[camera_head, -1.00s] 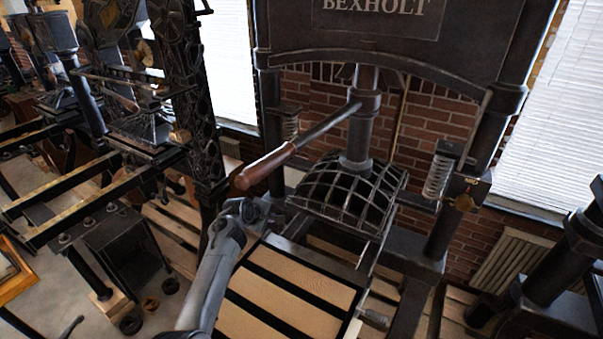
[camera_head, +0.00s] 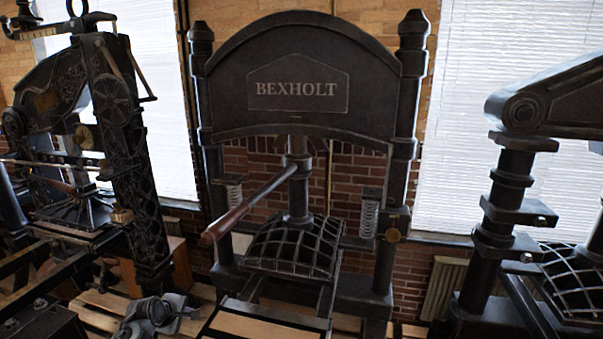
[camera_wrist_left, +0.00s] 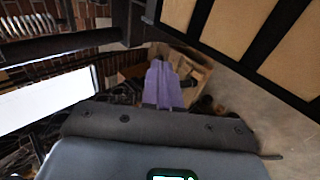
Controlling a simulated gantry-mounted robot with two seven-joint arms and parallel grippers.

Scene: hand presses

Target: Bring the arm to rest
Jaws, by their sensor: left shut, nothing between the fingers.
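My left gripper (camera_wrist_left: 162,80) shows in the left wrist view as two pale purple fingers together, with nothing between them. Its dark mounting bar (camera_wrist_left: 150,125) spans the lower part of that view. In the head view only a grey joint of my left arm (camera_head: 150,312) shows at the bottom left, below the Bexholt press (camera_head: 297,100); the fingers cannot be made out there. My right gripper is in neither view.
The Bexholt press has a wooden-handled lever (camera_head: 232,217) reaching left and a slatted bed (camera_head: 268,328) in front. An ornate press (camera_head: 120,150) stands left, another (camera_head: 510,200) right. A wooden box (camera_wrist_left: 190,62) lies beyond my fingers.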

